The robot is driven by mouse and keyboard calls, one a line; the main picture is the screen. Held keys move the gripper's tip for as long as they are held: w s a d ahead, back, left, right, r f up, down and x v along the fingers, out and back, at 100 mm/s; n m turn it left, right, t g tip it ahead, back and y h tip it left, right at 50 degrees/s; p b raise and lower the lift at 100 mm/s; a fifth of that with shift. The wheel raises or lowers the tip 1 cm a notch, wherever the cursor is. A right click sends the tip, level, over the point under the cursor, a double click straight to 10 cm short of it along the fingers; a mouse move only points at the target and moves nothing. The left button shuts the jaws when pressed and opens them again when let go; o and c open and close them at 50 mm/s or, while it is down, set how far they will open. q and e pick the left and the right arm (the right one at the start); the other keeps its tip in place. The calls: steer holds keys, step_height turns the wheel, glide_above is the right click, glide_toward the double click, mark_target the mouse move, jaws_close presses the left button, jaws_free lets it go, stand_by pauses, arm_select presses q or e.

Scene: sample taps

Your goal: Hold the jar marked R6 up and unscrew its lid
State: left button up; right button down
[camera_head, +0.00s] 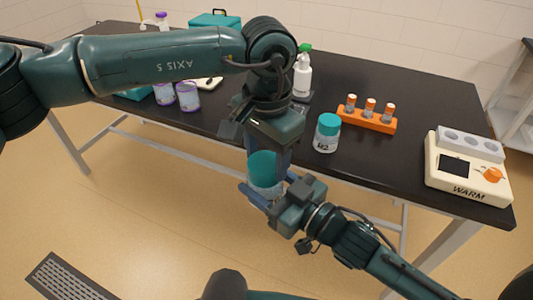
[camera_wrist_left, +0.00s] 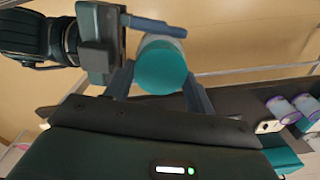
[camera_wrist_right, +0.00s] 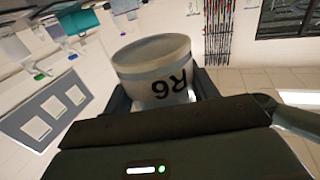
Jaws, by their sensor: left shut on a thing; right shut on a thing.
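The jar marked R6 (camera_wrist_right: 170,80) is held upright in the air in front of the table, its mark readable upside down in the right wrist view. Its clear body shows in the head view (camera_head: 265,185). Its teal lid (camera_head: 262,164) is on top and also shows in the left wrist view (camera_wrist_left: 162,66). My right gripper (camera_head: 268,192) is shut on the jar's body from the side. My left gripper (camera_head: 270,157) points down from above and is shut on the lid, a finger on either side of it. Whether the lid's thread is loose cannot be seen.
Behind, on the black table (camera_head: 400,160), stand another teal-lidded jar (camera_head: 327,133), an orange rack with several capped vials (camera_head: 367,119), a warmer (camera_head: 466,168), a green-capped bottle (camera_head: 302,75) and purple-rimmed jars (camera_head: 188,96). Open floor lies below the held jar.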

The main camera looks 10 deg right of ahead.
arm_select(q)
steer(key=n, duration=0.7)
steer(key=shift+s+d, duration=0.15)
steer(key=shift+d, duration=0.05)
steer(key=n, duration=0.6)
steer(key=shift+n, duration=0.4)
steer(key=n, duration=0.6)
steer(key=shift+a+r+n, duration=0.1)
steer(key=shift+a+n, duration=0.1)
steer(key=shift+n, duration=0.1)
steer(key=n, duration=0.6)
steer(key=shift+a+n, duration=0.15)
steer(key=shift+n, duration=0.15)
steer(key=n, duration=0.6)
steer(key=shift+a+n, duration=0.1)
steer(key=shift+n, duration=0.2)
steer(key=n, duration=1.5)
steer(key=shift+s, duration=0.1)
steer(key=n, duration=0.5)
steer(key=shift+n, duration=0.3)
